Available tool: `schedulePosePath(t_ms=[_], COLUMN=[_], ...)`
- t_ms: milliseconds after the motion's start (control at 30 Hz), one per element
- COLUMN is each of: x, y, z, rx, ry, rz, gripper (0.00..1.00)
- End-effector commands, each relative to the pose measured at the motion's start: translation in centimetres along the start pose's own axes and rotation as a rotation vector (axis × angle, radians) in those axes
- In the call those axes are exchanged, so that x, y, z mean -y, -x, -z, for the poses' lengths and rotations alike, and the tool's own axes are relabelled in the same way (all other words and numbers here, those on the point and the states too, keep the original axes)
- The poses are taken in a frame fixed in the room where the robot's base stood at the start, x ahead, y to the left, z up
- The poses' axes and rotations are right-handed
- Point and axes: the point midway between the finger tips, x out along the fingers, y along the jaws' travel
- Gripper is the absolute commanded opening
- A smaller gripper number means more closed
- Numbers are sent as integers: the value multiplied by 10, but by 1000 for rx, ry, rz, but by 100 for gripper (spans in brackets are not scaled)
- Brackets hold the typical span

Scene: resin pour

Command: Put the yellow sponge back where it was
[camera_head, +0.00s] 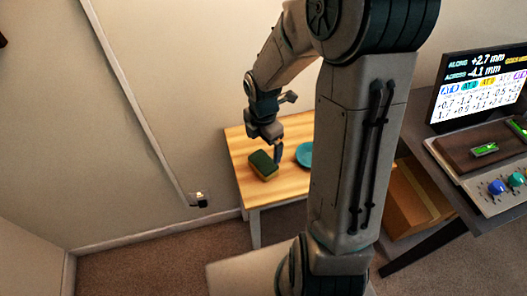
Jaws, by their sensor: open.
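The sponge (263,165) lies on a small light-wood table (284,189), near its left edge. Its top looks dark green, with a thin yellowish side showing. My gripper (278,155) is just right of the sponge, low over the table and pointing down. It is open, and no sponge shows between its fingers. The fingers are small in this view, and I cannot tell whether one touches the sponge.
A teal plate (304,154) lies right of my gripper, partly behind my arm. At right, a dark desk holds a screen (480,85) and a panel with coloured knobs (495,187). A cardboard box (410,200) stands below. Walls close off the left.

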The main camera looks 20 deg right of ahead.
Motion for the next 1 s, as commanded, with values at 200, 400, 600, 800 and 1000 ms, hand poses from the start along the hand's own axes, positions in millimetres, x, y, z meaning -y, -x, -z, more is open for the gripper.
schedulePosePath(t_ms=[200,400,600,800,1000], x=[0,11,41,76,109], y=[24,47,89,126,149], z=[-1,3,12,27,43], rx=[2,34,72,39,-64], ry=[-5,-185,-656,-1160,-1619], rz=[-2,-17,-84,-176,-242], gripper=[100,100,100,100,100])
